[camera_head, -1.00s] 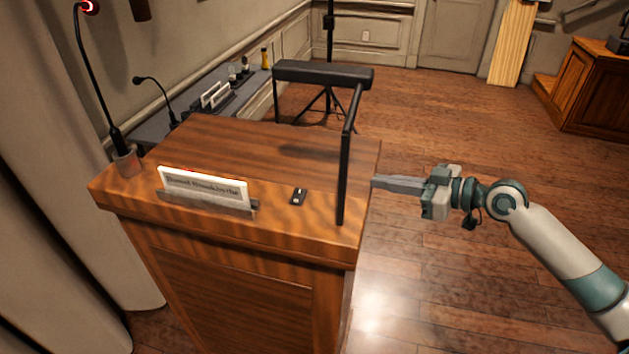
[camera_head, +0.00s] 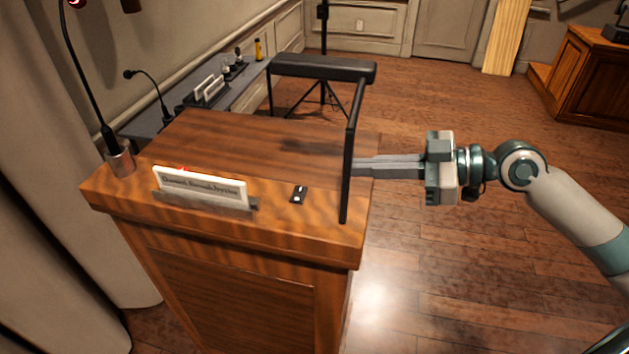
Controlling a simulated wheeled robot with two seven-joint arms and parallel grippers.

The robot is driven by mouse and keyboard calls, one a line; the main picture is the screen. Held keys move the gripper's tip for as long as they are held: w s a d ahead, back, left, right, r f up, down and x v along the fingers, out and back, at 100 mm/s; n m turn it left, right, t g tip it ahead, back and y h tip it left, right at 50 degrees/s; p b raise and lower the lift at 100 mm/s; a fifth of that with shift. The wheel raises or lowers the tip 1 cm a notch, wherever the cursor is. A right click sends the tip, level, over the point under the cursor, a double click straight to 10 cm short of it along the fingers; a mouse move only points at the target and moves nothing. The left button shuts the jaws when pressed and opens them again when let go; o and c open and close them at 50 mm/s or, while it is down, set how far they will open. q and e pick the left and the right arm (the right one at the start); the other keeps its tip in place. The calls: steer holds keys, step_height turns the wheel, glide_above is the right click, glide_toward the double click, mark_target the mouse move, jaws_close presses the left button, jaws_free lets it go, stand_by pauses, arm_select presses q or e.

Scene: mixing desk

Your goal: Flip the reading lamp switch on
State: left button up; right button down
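The reading lamp (camera_head: 322,68) has a black horizontal head on a black upright post at the right side of the wooden lectern. A small dark switch plate (camera_head: 299,194) with a light mark lies on the lectern's front ledge, left of the post's foot. My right gripper (camera_head: 356,166) comes in from the right, at the lectern's right edge. Its fingers look close together, and their tips are partly hidden by or beside the lamp post. Whether they touch the post is unclear. The switch is apart from it, to the left and nearer. My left gripper is not in view.
A nameplate (camera_head: 201,187) stands on the ledge left of the switch. A gooseneck microphone (camera_head: 119,160) rises at the ledge's left end. The lectern (camera_head: 240,145) has a bare sloped top. Open wooden floor lies to the right.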

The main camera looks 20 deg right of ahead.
steer(key=shift+w+a+p, duration=0.55)
steer(key=shift+a+p, duration=0.15)
steer(key=shift+a, duration=0.05)
steer(key=p, duration=0.4)
glide_above(315, 194)
steer(key=shift+s+f, duration=0.2)
steer(key=shift+f, duration=0.3)
steer(key=shift+s+f, duration=0.2)
steer(key=shift+f, duration=0.25)
steer(key=f, duration=0.1)
steer(key=f+p, duration=0.1)
steer(key=f, duration=0.1)
steer(key=shift+w+a, duration=0.15)
steer(key=shift+w, duration=0.2)
steer(key=shift+f+p, duration=0.45)
steer(key=shift+f, duration=0.35)
steer(key=shift+w+f+b, duration=0.1)
steer(key=shift+f+b, duration=0.3)
steer(key=shift+b, duration=0.45)
steer(key=shift+r, duration=0.2)
